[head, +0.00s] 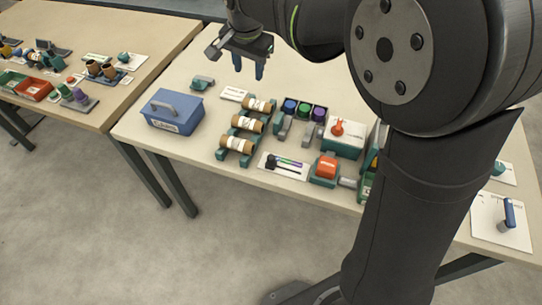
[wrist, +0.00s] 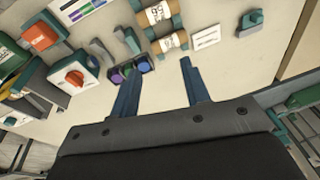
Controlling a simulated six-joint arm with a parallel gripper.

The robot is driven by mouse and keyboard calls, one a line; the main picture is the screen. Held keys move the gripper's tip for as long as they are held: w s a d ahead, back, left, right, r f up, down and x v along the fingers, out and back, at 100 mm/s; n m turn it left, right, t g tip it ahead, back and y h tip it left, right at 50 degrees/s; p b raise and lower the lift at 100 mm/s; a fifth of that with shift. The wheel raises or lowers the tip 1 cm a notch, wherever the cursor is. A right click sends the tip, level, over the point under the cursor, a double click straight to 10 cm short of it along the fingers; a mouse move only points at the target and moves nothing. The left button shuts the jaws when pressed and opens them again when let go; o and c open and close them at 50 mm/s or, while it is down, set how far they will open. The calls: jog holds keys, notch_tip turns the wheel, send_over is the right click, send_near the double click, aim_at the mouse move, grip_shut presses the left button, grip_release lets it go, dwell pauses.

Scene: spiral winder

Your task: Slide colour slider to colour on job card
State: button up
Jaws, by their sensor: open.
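A white plate (head: 283,166) with a dark piece and a purple-and-green strip lies at the table's front edge; it looks like the colour slider. It is partly cut off at the top of the wrist view (wrist: 80,8). A small white card (head: 234,94) lies behind the spools and also shows in the wrist view (wrist: 205,37); it may be the job card, but its print is too small to read. My gripper (head: 248,72) is open and empty above the back of the table, well behind the slider plate.
A blue toolbox (head: 172,112) stands left. The front left tabletop is clear.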

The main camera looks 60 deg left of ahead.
jog(key=m+h, duration=0.2)
send_over(271, 157)
notch_tip(271, 157, down, 5)
jog(key=shift+g, duration=0.4)
notch_tip(271, 157, down, 18)
jog(key=shift+r, duration=0.2)
grip_shut()
